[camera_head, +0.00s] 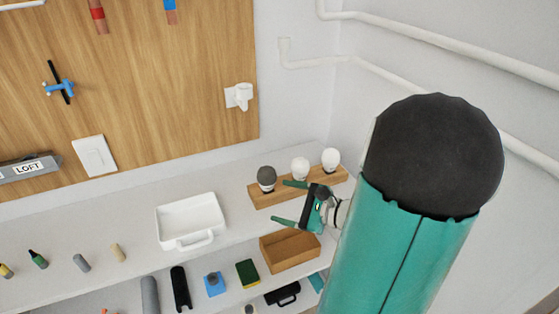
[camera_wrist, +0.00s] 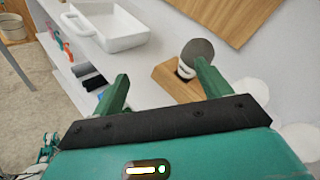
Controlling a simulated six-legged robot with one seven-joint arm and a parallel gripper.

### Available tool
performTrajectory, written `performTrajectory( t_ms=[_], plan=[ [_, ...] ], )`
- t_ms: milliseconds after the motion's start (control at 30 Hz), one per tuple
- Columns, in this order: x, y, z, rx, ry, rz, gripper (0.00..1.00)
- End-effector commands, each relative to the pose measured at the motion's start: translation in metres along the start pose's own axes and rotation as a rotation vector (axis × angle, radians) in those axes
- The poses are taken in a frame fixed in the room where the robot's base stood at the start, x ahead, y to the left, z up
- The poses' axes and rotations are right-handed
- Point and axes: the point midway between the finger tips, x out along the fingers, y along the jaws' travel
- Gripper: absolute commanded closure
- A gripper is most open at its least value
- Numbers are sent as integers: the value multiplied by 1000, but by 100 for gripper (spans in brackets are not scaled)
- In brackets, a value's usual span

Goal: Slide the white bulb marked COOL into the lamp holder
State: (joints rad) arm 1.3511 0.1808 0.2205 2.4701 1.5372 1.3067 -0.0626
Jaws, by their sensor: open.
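Two white bulbs, one in the middle (camera_head: 300,168) and one at the right end (camera_head: 330,159), stand upright on a wooden block (camera_head: 265,197) beside a dark-topped bulb (camera_head: 267,178). I cannot read COOL on either. White rounded shapes at the right of the wrist view (camera_wrist: 252,90) look like these bulbs, partly hidden by my gripper. A white fixture on the wooden wall panel (camera_head: 239,96) looks like the lamp holder and appears empty. My gripper (camera_head: 288,203) is open and empty in front of the block. In the wrist view (camera_wrist: 161,78), its right finger overlaps the dark bulb (camera_wrist: 198,50).
A white tray (camera_head: 165,222) stands on the shelf left of the block. White pipes (camera_head: 440,38) run along the right wall.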

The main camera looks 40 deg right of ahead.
Motion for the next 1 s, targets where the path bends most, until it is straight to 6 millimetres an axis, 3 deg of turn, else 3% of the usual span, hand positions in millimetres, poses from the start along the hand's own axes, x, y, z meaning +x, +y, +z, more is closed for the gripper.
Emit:
performTrajectory(
  t_ms=[33, 200, 367, 467, 800, 1000],
  plan=[
    [-18, -15, -20, 69, 8, -109, 23],
    [-65, -48, -62, 206, 15, -386, 23],
    [-84, -60, -78, 250, 18, -492, 23],
    [-76, -66, -80, 253, 17, -499, 23],
    [-20, -94, -84, 252, 16, -493, 23],
    [-6, -102, -84, 252, 17, -494, 23]
  ],
)
